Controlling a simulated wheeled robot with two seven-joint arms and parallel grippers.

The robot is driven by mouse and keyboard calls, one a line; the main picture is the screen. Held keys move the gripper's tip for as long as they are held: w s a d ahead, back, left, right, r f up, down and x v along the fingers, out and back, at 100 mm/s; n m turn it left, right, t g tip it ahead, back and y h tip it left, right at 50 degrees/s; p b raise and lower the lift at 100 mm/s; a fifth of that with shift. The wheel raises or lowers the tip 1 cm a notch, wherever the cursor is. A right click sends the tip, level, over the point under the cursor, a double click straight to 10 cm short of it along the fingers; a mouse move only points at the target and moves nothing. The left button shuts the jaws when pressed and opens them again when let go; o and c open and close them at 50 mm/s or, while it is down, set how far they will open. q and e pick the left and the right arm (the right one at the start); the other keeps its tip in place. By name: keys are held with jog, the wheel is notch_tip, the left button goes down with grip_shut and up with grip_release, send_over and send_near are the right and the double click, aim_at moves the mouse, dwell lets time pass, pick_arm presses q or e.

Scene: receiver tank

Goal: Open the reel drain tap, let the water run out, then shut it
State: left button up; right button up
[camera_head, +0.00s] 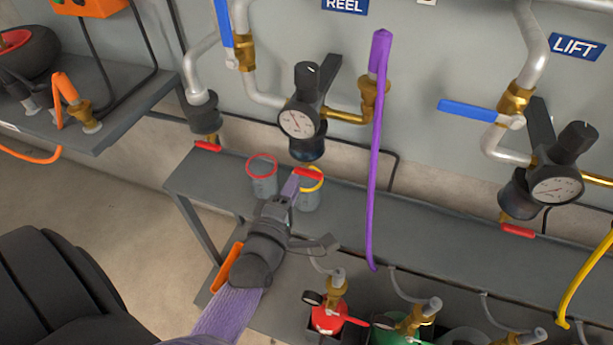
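The REEL sign (345,4) is above a regulator with a round gauge (297,123) and a dark bowl (307,147). The reel drain tap's red lever (308,174) is under that bowl. A yellow-rimmed cup (309,197) stands below it, and a red-rimmed cup (262,180) stands to its left. My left gripper (291,187) reaches up from below, its tip beside the red lever and in front of the yellow-rimmed cup. Whether it touches the lever, and how its fingers stand, I cannot tell. No water is visible. My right gripper is not in view.
A grey shelf (430,225) runs under the regulators. A purple hose (375,170) hangs right of the reel regulator. Another red lever (208,146) is at left, and one (518,231) is below the LIFT regulator. Brass fittings (337,293) stand below the shelf.

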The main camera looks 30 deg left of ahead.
aim_at(309, 173)
pick_arm(q)
jog(key=x, duration=0.3)
jog(key=shift+w+a+b, duration=0.1)
jog(key=shift+w+b, duration=0.3)
jog(key=shift+c, duration=0.3)
grip_shut()
